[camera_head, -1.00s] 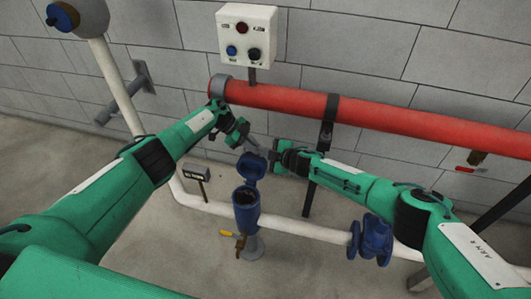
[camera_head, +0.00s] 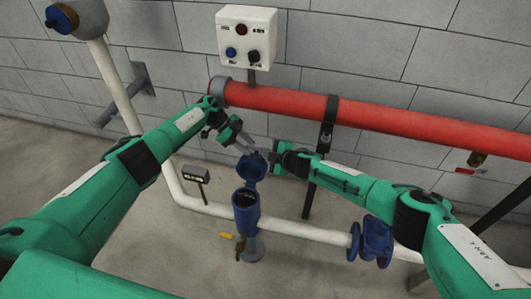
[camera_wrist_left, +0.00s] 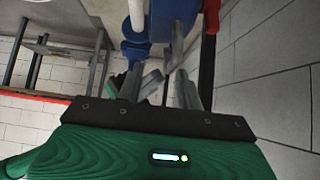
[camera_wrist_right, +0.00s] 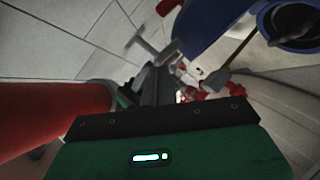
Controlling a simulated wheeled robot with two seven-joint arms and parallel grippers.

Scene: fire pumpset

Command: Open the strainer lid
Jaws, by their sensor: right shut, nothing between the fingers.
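The blue strainer (camera_head: 246,213) stands upright on the white pipe, its round mouth uncovered. Its blue lid (camera_head: 251,170) is tilted up on the far side of the mouth. In the right wrist view the lid (camera_wrist_right: 212,22) is beside the open mouth (camera_wrist_right: 300,22). My left gripper (camera_head: 250,150) is at the lid's upper edge, its fingers apart in the left wrist view (camera_wrist_left: 160,90); I cannot tell whether it touches the lid. My right gripper (camera_head: 269,157) is shut and empty just right of the lid; its closed fingers show in the right wrist view (camera_wrist_right: 157,85).
A red pipe (camera_head: 400,119) runs along the wall behind both arms, below a white control box (camera_head: 247,35). A yellow-handled valve (camera_head: 239,244) sits low beside the strainer. A blue flange (camera_head: 373,240) is on the white pipe at right. The floor in front is clear.

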